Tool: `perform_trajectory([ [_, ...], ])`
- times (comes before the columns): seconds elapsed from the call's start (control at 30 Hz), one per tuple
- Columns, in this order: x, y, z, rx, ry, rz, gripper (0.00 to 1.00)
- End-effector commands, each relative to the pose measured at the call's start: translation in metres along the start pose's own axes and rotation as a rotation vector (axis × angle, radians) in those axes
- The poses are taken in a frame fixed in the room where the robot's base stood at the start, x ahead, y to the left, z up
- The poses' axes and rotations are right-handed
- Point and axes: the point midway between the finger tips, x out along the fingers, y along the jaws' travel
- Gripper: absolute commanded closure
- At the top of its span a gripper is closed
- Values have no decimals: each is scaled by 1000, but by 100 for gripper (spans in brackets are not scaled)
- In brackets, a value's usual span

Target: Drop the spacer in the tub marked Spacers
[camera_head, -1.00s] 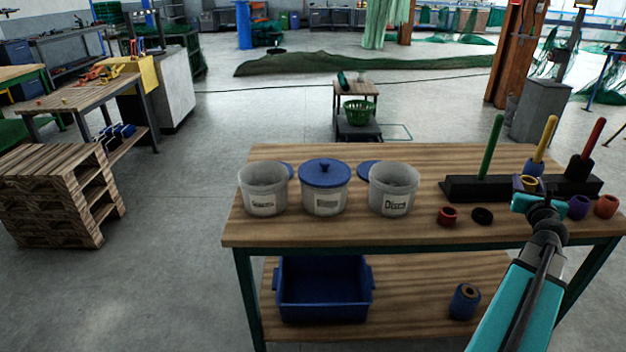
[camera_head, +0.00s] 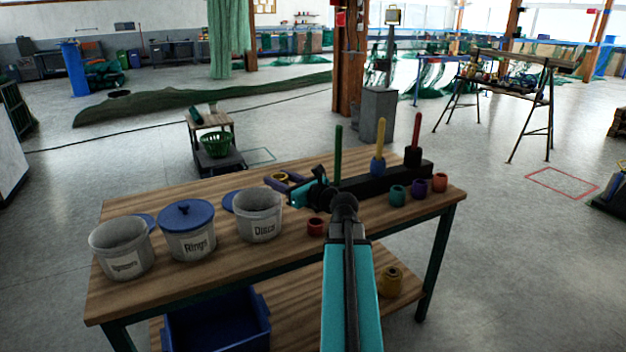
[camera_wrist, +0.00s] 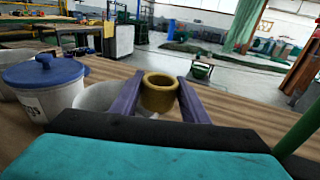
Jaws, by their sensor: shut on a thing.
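My gripper (camera_head: 282,180) has purple fingers shut on a yellow spacer (camera_wrist: 158,93), a thick ring. It is held above the table, just right of the open tub marked Discs (camera_head: 260,228) in the head view. The tub marked Spacers (camera_head: 121,263), whose label is small and blurred, stands open at the left end of the tub row. The tub marked Rings (camera_head: 188,250) stands between them with its blue lid on. In the wrist view, the Rings tub (camera_wrist: 38,105) is at left and an open tub rim shows below the spacer.
A black rack (camera_head: 375,181) with upright pegs stands at the back right. Red (camera_head: 316,227), teal (camera_head: 397,195), purple (camera_head: 419,187) and orange (camera_head: 439,182) rings lie before it. Blue lids lie behind the open tubs. A blue crate (camera_head: 215,325) is on the lower shelf.

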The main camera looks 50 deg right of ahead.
Motion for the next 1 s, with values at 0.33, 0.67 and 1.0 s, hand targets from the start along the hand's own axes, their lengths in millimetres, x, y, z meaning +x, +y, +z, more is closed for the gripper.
perform_trajectory([
  [0.33, 21, 126, 29, -14, 0, 318, 81],
  [0.67, 27, 250, 23, -27, 1, 609, 81],
  [1.0, 23, 350, -8, -36, 2, 824, 81],
])
